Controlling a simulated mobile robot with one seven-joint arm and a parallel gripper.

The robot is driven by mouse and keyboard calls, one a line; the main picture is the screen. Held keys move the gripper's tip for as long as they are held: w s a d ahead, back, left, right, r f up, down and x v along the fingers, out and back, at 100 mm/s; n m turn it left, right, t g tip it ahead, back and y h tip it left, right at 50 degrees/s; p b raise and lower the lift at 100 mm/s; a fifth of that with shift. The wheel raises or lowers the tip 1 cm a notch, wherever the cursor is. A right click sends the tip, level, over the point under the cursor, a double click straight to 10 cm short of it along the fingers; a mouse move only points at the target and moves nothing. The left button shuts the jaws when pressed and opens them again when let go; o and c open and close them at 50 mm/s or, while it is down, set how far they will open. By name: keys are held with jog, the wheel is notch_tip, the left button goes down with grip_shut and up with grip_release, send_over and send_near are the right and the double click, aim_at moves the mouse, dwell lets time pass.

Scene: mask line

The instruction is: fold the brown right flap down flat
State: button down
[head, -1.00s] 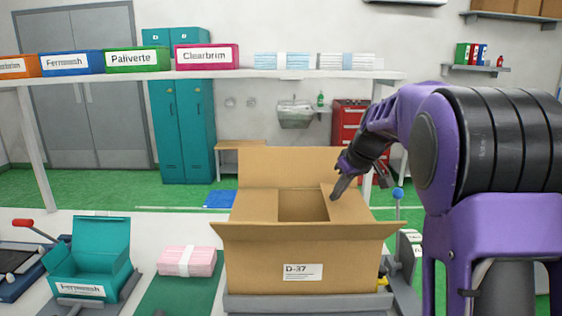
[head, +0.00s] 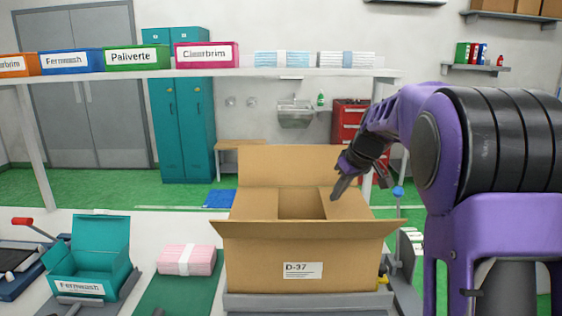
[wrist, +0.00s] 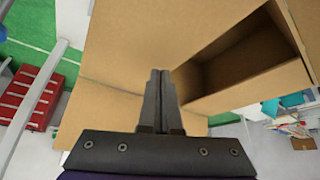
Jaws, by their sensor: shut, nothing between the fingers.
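The brown carton labelled D-37 (head: 255,262) stands in the middle of the head view. Its right flap (head: 347,207) lies inward over the right part of the opening, flat or nearly flat. My gripper (head: 335,196) is shut and empty, with its fingertips at this flap, seemingly touching it. In the wrist view my gripper (wrist: 160,75) has its fingers together over the brown right flap (wrist: 150,35), beside the dark opening (wrist: 230,62). The left flap (head: 255,206) also lies inward. The back flap (head: 287,168) stands up, and the front flap (head: 300,230) hangs outward.
A pink mask pack (head: 187,260) and an open teal Fermwash box (head: 90,265) stand to the left. A blue-knobbed lever (head: 398,192) rises close to the carton's right side. A shelf (head: 250,73) with coloured boxes runs behind.

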notch_tip(320, 180, up, 7)
jog(key=p, duration=0.4)
jog(key=shift+f, duration=0.2)
jog(key=shift+a, duration=0.1)
